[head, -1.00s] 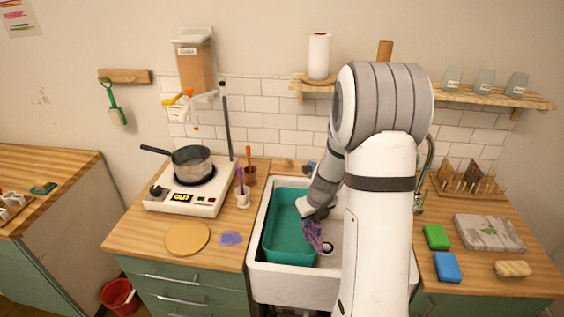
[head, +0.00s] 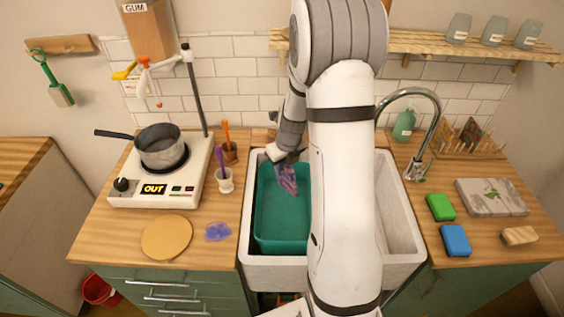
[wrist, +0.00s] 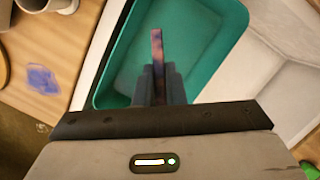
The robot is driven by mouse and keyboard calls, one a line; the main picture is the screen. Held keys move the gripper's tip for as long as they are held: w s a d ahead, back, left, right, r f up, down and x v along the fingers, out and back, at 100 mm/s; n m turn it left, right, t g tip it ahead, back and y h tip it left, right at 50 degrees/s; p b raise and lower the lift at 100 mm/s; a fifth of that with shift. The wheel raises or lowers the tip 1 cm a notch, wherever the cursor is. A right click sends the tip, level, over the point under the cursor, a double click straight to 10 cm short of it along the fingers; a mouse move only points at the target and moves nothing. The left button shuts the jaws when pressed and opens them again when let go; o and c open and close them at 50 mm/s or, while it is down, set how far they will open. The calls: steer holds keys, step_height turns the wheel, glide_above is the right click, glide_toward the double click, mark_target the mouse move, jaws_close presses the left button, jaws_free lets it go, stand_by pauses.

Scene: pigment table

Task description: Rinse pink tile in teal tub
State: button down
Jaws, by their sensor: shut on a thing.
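A teal tub (head: 268,222) stands in the left part of the white sink; it also shows in the wrist view (wrist: 207,58). My gripper (head: 281,160) is shut on a pink-purple patterned tile (head: 287,180), which hangs tilted above the back right of the tub. In the wrist view the tile (wrist: 157,48) shows edge-on between the fingers of my gripper (wrist: 159,82), over the tub. The tub's right side is partly hidden by my arm in the head view.
The sink (head: 400,225) has a tall tap (head: 436,130) at its back right. A hotplate (head: 160,180) with a pot (head: 160,147) is on the left counter. Green (head: 440,207) and blue (head: 455,240) blocks lie right. A rack (head: 470,140) stands behind.

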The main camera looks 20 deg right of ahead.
steer(key=s+b+x, duration=0.3)
steer(key=b+x, duration=1)
steer(key=x, duration=0.1)
steer(key=shift+d+f+b, duration=0.35)
steer(key=shift+d+f, duration=0.05)
steer(key=shift+f, duration=0.25)
steer(key=shift+s, duration=0.1)
stand_by(1.6)
steer(key=w+p+v, duration=0.1)
steer(key=p+v, duration=0.4)
steer(key=w+p+v, duration=0.1)
steer(key=p+v, duration=0.4)
steer(key=w+r+p+v, duration=0.1)
steer(key=p+v, duration=0.4)
steer(key=shift+w+a+r, duration=0.15)
steer(key=shift+a+r, duration=0.05)
steer(key=shift+a, duration=0.2)
stand_by(0.3)
stand_by(2.0)
